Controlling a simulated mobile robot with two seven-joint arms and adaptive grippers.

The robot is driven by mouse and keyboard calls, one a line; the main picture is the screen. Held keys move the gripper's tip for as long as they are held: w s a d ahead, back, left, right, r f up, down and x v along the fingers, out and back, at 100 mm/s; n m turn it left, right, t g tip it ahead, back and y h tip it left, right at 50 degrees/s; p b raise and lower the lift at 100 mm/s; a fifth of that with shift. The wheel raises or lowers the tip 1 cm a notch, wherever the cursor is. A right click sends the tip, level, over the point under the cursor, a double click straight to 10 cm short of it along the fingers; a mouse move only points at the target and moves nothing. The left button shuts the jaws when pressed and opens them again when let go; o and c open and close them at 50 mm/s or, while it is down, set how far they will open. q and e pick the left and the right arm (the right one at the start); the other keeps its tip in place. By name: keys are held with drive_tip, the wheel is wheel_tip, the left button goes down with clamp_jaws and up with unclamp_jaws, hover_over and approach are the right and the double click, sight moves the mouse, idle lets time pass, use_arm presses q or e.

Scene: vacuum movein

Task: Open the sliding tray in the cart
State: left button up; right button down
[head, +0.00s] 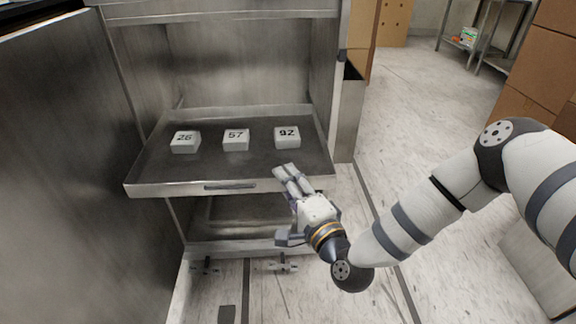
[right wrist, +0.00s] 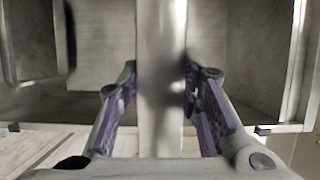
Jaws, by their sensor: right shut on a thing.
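The sliding tray (head: 158,172) is a flat grey metal tray in the cart (head: 215,50), and it juts forward past the cart's upright posts. Its front has a raised lip with a dark slot-like handle (head: 230,186) near the middle. My right gripper (head: 290,178) is at the tray's front lip, right of that handle. In the right wrist view the fingers (right wrist: 162,100) are on both sides of a shiny metal strip, which looks like the tray's lip, and are shut on it. The lower finger is partly hidden in the head view. My left gripper is not in view.
White blocks marked 26 (head: 185,142), 57 (head: 236,139) and 92 (head: 287,137) stand on the tray. A lower shelf (head: 230,232) lies beneath it. A metal panel (head: 60,170) stands close on the left. Cardboard boxes (head: 545,110) are at the right; floor between is clear.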

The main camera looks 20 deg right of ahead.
drive_tip(key=shift+s+a+r+p, duration=0.1)
drive_tip(key=shift+s+a+p, duration=0.1)
drive_tip(key=shift+s, duration=0.3)
drive_tip(key=shift+s+a+r+p, duration=0.15)
drive_tip(key=shift+s+p, duration=0.05)
drive_tip(key=shift+s, duration=0.35)
drive_tip(key=shift+s+a+r+p, duration=0.1)
drive_tip(key=shift+s+a+p, duration=0.1)
drive_tip(key=shift+s, duration=0.3)
drive_tip(key=c, duration=1.3)
unclamp_jaws()
drive_tip(key=shift+c, duration=0.2)
drive_tip(key=shift+o, duration=0.7)
drive_tip(key=shift+s+f, duration=0.15)
drive_tip(key=shift+s, duration=0.1)
drive_tip(key=s+d, duration=0.1)
drive_tip(key=s, duration=1)
drive_tip(key=shift+s+d, duration=0.25)
drive_tip(key=shift+s, duration=0.1)
